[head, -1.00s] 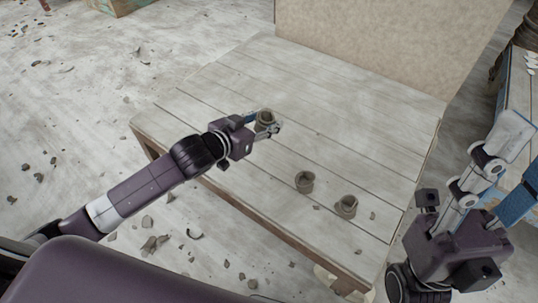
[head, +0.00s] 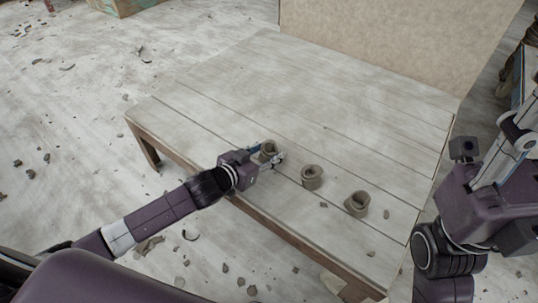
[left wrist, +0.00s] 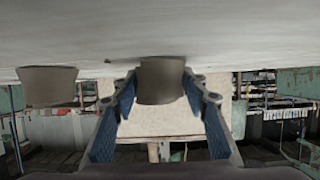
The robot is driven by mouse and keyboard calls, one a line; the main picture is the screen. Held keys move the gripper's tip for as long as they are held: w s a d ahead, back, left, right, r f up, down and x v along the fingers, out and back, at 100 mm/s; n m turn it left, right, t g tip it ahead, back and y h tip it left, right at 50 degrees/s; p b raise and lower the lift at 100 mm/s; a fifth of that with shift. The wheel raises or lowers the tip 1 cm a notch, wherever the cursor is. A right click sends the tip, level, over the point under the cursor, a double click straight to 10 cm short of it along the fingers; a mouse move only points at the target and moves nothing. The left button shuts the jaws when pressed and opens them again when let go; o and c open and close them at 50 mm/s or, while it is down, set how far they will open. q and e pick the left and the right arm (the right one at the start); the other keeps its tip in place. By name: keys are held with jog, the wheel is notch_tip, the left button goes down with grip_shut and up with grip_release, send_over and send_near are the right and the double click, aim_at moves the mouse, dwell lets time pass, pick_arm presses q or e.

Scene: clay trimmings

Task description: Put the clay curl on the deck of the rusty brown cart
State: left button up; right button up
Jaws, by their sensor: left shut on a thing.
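A grey-brown clay curl (head: 268,150) is between the fingers of my left gripper (head: 266,152), which is shut on it. In the left wrist view this curl (left wrist: 161,80) sits between the blue finger pads, close to the pale tabletop; I cannot tell whether it touches. Two similar clay pieces, one in the middle (head: 311,177) and one at the right (head: 357,203), stand on the table in a row with it. My right gripper (head: 508,150) is partly in view at the right edge; its fingertips are out of frame. I see no rusty brown cart.
The plank table (head: 350,130) has wide free room behind the clay pieces. A beige panel (head: 375,40) rises at its back edge. Small clay crumbs lie near the right piece. Shards litter the floor (head: 80,110).

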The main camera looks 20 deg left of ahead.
dwell(0.3)
pick_arm(q)
jog(key=o, duration=1.2)
jog(key=shift+f, duration=0.1)
